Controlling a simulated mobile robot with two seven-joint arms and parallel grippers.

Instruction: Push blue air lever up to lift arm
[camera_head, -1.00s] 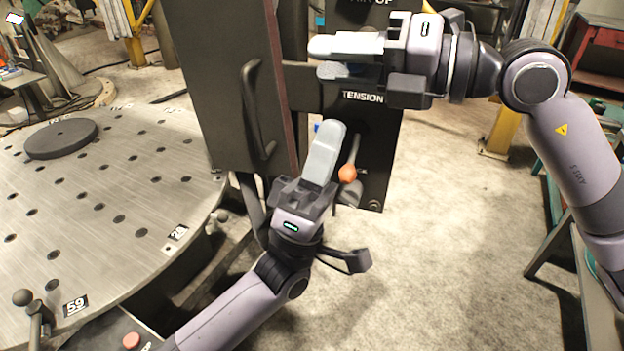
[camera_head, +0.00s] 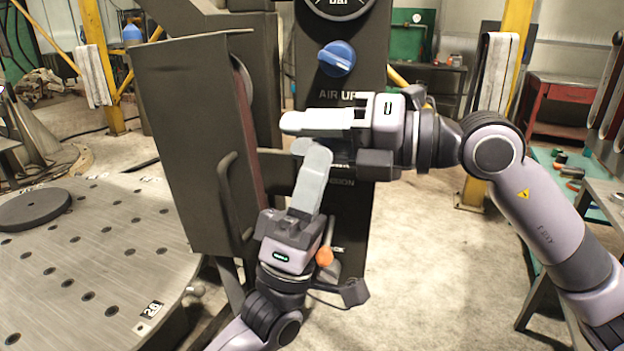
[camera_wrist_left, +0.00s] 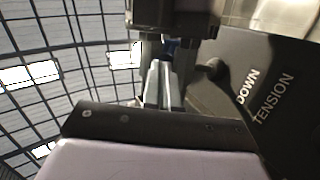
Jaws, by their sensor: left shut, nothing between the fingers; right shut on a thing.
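The dark control panel (camera_head: 349,222) bears the labels AIR UP and TENSION; DOWN shows in the left wrist view. My right gripper (camera_head: 290,124) is shut in front of the panel just below AIR UP, fingers pointing left. It hides what it holds; a bit of blue (camera_wrist_left: 172,46) at it in the left wrist view is probably the blue air lever. My left gripper (camera_head: 315,152) is shut and empty, pointing up, its tips just below the right fingers. Whether they touch I cannot tell. Its fingers also show in the left wrist view (camera_wrist_left: 164,82).
A blue round knob (camera_head: 337,58) and a gauge (camera_head: 338,5) sit higher on the panel. An orange-tipped lever (camera_head: 324,256) is low, beside my left gripper. A dark box with a handle (camera_head: 190,150) stands left, near the perforated round table (camera_head: 95,255).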

